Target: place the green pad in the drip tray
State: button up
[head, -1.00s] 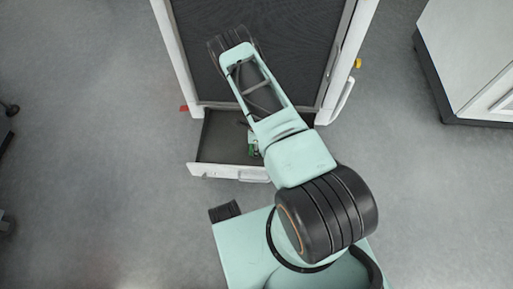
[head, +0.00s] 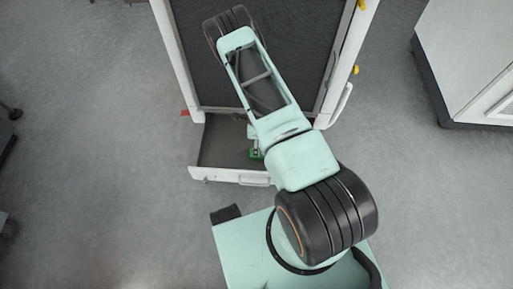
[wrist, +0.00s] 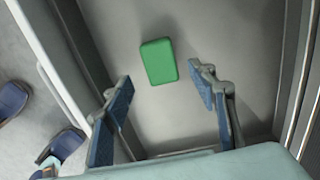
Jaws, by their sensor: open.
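The green pad (wrist: 158,61) is a small rounded block. It lies flat on the grey floor of the drip tray (wrist: 235,25), clear of the tray walls, in the wrist view. In the head view, the pad (head: 256,154) shows as a bit of green beside my arm, inside the pulled-out tray (head: 215,150). My gripper (wrist: 163,84) is open, its two blue-padded fingers apart. The pad is beyond the fingertips, between their lines, and not touched by either finger. In the head view my arm hides most of the gripper.
The washer's dark mesh top (head: 285,60) and white frame posts stand behind the tray. The tray's white front (head: 230,175) has a handle. A white cabinet (head: 475,60) stands at right. Open floor lies left.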

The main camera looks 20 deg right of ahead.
notch_tip(320, 180, up, 5)
jog(key=shift+f+p, duration=0.1)
jog(key=shift+p, duration=0.4)
